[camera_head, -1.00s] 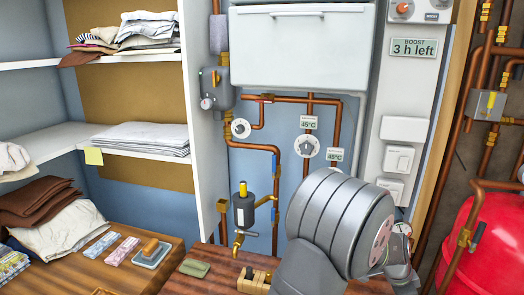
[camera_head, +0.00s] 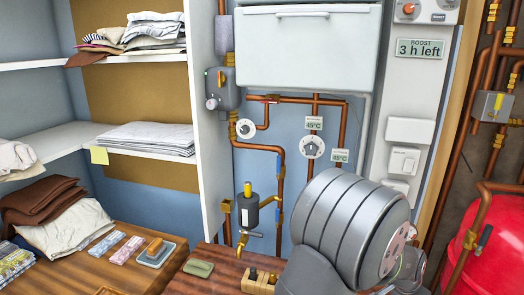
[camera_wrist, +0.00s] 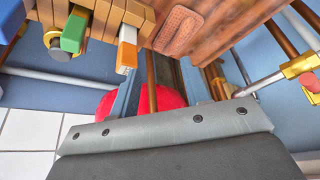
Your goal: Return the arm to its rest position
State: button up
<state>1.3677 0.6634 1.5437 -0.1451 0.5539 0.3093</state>
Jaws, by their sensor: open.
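My arm (camera_head: 350,230) shows in the head view as a large grey ribbed link at the lower right, in front of the pipes and the wooden worktop. It hides what lies behind it. My gripper is not clearly visible in the head view. In the wrist view, my gripper (camera_wrist: 160,82) shows as a grey bar with bolts and two blue-grey fingers, apart with a gap between them. A copper pipe and something red show through the gap. I see nothing held.
A wooden worktop (camera_head: 205,283) carries a green bar (camera_head: 198,268) and a small wooden block rack (camera_head: 260,281). Copper pipes, a valve (camera_head: 247,208) and dials stand behind. Shelves with folded linen (camera_head: 150,137) are at left. A red tank (camera_head: 485,245) is at right.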

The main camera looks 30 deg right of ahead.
jog(key=shift+n, duration=0.6)
jog(key=shift+n+t, duration=0.3)
jog(key=shift+t, duration=0.1)
